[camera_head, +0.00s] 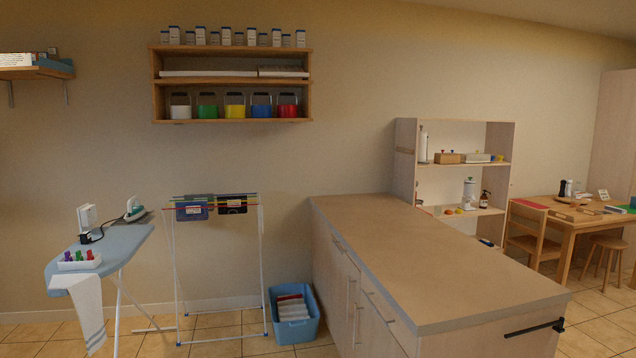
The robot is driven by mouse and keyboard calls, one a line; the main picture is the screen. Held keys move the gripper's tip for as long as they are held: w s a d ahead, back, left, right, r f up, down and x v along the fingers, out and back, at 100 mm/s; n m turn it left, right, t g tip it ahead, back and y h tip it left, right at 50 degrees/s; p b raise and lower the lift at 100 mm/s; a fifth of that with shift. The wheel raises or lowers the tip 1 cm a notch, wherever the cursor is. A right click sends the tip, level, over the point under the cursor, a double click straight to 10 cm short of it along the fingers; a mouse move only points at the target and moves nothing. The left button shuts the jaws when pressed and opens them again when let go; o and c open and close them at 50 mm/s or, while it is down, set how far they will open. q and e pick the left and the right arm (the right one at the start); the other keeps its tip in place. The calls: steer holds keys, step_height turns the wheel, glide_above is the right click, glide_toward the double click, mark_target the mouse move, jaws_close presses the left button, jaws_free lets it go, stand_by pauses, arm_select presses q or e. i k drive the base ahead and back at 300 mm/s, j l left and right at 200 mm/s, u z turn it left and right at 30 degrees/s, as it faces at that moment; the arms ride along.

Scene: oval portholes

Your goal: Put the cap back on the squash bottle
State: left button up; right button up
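No squash bottle or loose cap can be made out for certain. A small dark brown bottle (484,200) stands on the middle shelf of the open shelf unit, too small to tell what it is. A white bottle-like thing (469,190) stands beside it. A tall white cylinder (422,145) stands on the shelf above. Small dark and pale upright things (566,188) stand on the far wooden table, too small to name. Neither of my grippers is in view.
A long counter (430,240) with a bare top fills the middle right. An ironing board (110,247) with an iron, a drying rack (218,260) and a blue basket (294,314) stand on the left. A chair (530,230) and stool (605,245) flank the wooden table (566,224).

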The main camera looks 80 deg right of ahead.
mark_target(576, 193)
steer(key=z, duration=4.25)
steer(key=i+z, duration=0.3)
steer(key=i, duration=0.75)
steer(key=i+l+z, duration=0.25)
steer(key=i, duration=0.55)
steer(key=i+j+z, duration=0.25)
steer(key=i, duration=0.5)
steer(key=i+z, duration=0.3)
steer(key=i, duration=0.5)
steer(key=i+j+u, duration=0.15)
steer(key=i+u, duration=0.3)
steer(key=i, duration=0.15)
steer(key=i+u, duration=0.45)
steer(key=i, duration=0.15)
steer(key=i+l+u, duration=0.3)
steer(key=i+u, duration=0.15)
steer(key=i, duration=0.15)
steer(key=i+j, duration=0.15)
steer(key=i, duration=0.5)
steer(key=i+j+u, duration=0.1)
steer(key=i, duration=0.5)
